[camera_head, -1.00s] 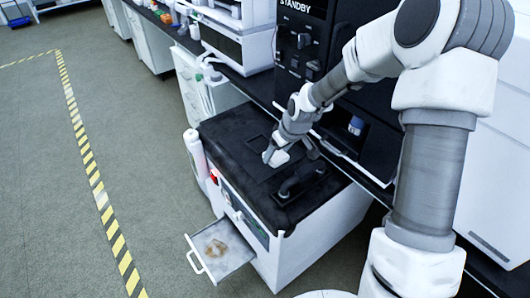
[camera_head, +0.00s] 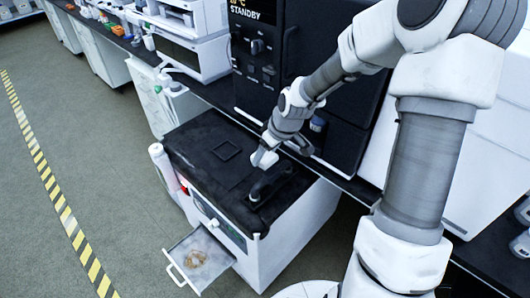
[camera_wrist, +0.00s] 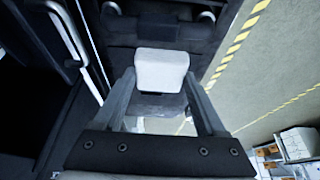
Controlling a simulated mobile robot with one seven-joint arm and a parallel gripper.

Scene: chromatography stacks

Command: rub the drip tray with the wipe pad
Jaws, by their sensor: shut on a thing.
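The drip tray (camera_head: 221,262) is a light metal tray with a front handle, pulled out low from the front of a white, black-topped unit. A brown stain (camera_head: 196,258) lies on its floor. My gripper (camera_head: 268,153) is above the unit's black top, up and to the right of the tray. It is shut on the wipe pad (camera_head: 263,160), a pale block. In the wrist view the wipe pad (camera_wrist: 161,68) sits between the two fingers of my gripper (camera_wrist: 160,85). The pad is apart from the tray.
A black handle (camera_head: 270,184) rises from the unit's top (camera_head: 200,160) near the gripper. A white bottle (camera_head: 162,165) is at the unit's left side. A black instrument (camera_head: 300,75) stands behind. The floor (camera_head: 115,190) left of the tray is clear, with striped tape (camera_head: 50,190).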

